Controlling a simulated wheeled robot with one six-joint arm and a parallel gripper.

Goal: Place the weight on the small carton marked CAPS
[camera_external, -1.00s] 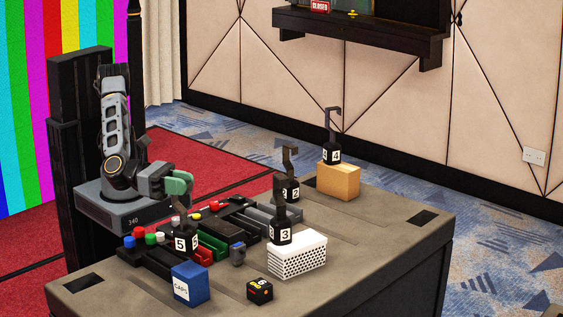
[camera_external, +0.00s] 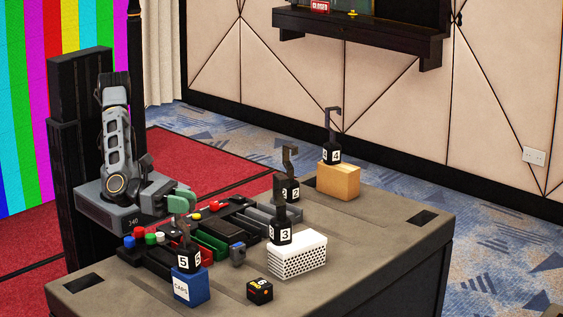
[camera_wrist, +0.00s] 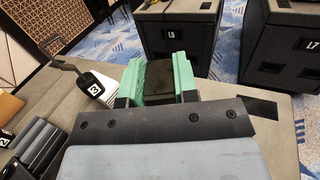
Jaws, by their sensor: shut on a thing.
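The black hooked weight marked 5 (camera_external: 184,257) is upright over the small blue carton marked CAPS (camera_external: 190,289) near the table's front left. Its base is at the level of the carton's top; I cannot tell whether they touch. My gripper (camera_external: 182,207), with green fingers, is shut on the upper part of the weight, directly above the carton. In the wrist view, a dark part of the weight (camera_wrist: 188,75) shows between the green fingers (camera_wrist: 160,80). The carton is hidden there.
A white patterned box (camera_external: 298,257) bears weight 3 (camera_external: 281,232). A tan box (camera_external: 338,182) bears weight 4 (camera_external: 332,152). Weight 2 (camera_external: 290,190) stands behind. A small black cube (camera_external: 260,290) lies right of the carton. Dark trays (camera_external: 205,240) lie behind it.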

